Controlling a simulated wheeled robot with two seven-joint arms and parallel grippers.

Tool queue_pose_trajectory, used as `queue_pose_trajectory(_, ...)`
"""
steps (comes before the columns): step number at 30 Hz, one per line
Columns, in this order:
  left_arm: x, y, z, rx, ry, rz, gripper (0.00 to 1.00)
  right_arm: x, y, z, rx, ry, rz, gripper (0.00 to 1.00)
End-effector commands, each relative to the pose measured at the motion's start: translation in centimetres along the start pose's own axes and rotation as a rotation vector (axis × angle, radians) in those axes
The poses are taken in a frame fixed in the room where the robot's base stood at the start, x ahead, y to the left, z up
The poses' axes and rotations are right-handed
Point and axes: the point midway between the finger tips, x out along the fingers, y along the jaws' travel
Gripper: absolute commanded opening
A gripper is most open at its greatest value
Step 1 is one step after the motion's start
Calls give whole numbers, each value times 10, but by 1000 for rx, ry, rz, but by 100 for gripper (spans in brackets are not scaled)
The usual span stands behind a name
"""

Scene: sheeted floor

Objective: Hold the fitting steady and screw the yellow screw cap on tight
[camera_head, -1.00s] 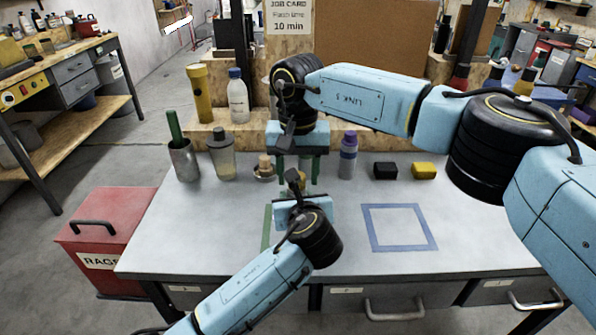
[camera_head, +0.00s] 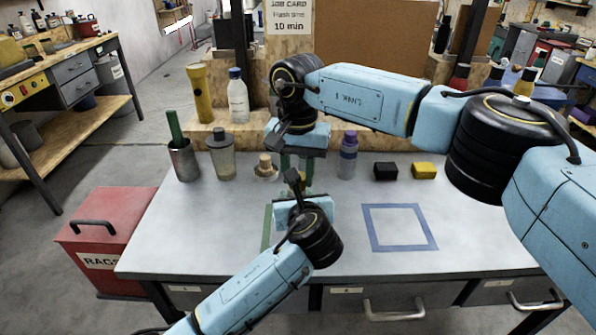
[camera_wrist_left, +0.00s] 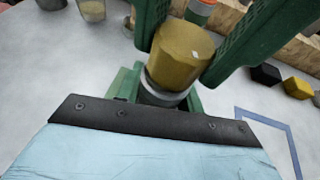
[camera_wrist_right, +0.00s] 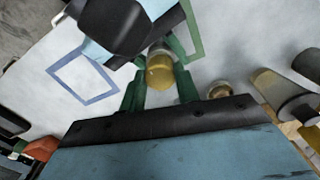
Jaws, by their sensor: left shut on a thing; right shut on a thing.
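The yellow screw cap (camera_wrist_left: 180,52) sits upright on the grey fitting (camera_wrist_left: 160,95) in the left wrist view. My left gripper (camera_wrist_left: 155,92) is shut on the fitting, low down and from the front. My right gripper (camera_head: 297,178) reaches down from above and is shut on the cap, one green finger on each side. In the right wrist view the cap (camera_wrist_right: 160,72) lies between my right fingers. In the head view both grippers hide the cap and fitting. How far the cap is threaded on cannot be told.
A shaker cup (camera_head: 222,158), a small wooden-knobbed pot (camera_head: 265,170) and a purple-capped bottle (camera_head: 347,158) stand close by. Black (camera_head: 385,171) and yellow (camera_head: 424,171) blocks lie to the right. The blue taped square (camera_head: 370,230) is empty. Green tape (camera_head: 267,228) is partly covered.

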Motion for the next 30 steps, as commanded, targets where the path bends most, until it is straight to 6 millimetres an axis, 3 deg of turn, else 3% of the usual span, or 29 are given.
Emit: queue_pose_trajectory(30, 0, 1, 1, -1, -2, 2, 8, 0, 1, -1, 1373, -47, 14, 4)
